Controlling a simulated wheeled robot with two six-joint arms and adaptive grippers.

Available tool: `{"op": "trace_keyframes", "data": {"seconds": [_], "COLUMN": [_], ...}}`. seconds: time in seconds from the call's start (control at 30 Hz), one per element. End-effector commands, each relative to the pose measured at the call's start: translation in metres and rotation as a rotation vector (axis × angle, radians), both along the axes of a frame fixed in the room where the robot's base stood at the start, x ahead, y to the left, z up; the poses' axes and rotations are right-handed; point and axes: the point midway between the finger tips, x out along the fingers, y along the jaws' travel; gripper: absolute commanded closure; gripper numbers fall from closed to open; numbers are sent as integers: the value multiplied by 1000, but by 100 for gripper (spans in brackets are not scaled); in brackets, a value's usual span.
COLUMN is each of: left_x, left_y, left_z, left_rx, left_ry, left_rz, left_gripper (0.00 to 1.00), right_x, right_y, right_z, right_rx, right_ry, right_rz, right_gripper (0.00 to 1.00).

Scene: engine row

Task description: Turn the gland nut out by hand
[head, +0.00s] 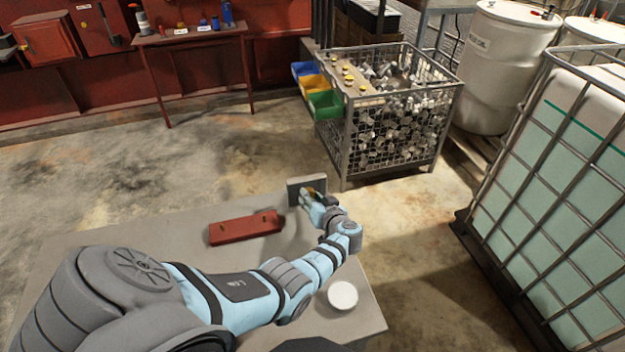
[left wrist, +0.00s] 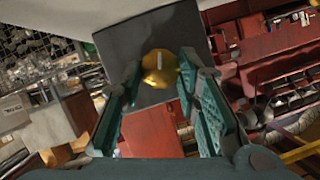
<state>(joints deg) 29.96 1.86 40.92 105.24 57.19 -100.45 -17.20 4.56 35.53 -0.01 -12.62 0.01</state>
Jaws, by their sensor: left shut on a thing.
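The brass gland nut (left wrist: 160,68) sits on the face of an upright dark grey plate (left wrist: 115,48) in the left wrist view. A pale slot or mark shows on its face. In the head view the plate (head: 294,191) stands at the far side of the grey table, and the nut is mostly hidden by my gripper. My left gripper (head: 309,196) is at the plate, with its green padded fingers (left wrist: 160,80) on both sides of the nut, shut on it. My right gripper is not in view.
A red block (head: 245,228) lies on the table (head: 180,240) left of the plate. A white round object (head: 343,295) stands near the right edge. Beyond the table are a wire cage of metal parts (head: 395,125), a caged tank (head: 570,190) and a red bench (head: 190,37).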

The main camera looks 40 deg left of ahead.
Motion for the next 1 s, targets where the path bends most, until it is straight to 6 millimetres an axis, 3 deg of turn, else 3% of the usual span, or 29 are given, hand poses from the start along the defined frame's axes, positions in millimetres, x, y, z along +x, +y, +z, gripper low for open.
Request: {"op": "trace_keyframes", "data": {"seconds": [0.03, 0.07, 0.17, 0.53, 0.83, 1.0], "left_x": [-1, 0, 0, -1, -26, -32], "left_y": [1, 1, 1, -4, -50, -61], "left_z": [0, 0, 0, 1, 20, 26], "left_rx": [1, 1, 1, 1, -2, -1], "left_ry": [1, 1, 1, 0, 0, 2], "left_rz": [1, 1, 1, -2, 0, 1], "left_gripper": [98, 67, 51, 50, 50, 50], "right_x": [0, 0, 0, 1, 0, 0], "right_y": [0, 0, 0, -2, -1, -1], "right_z": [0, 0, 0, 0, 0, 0], "right_rx": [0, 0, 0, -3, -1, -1], "right_ry": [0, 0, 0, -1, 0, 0], "right_rz": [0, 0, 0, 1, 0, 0], "right_gripper": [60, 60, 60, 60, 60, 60]}}
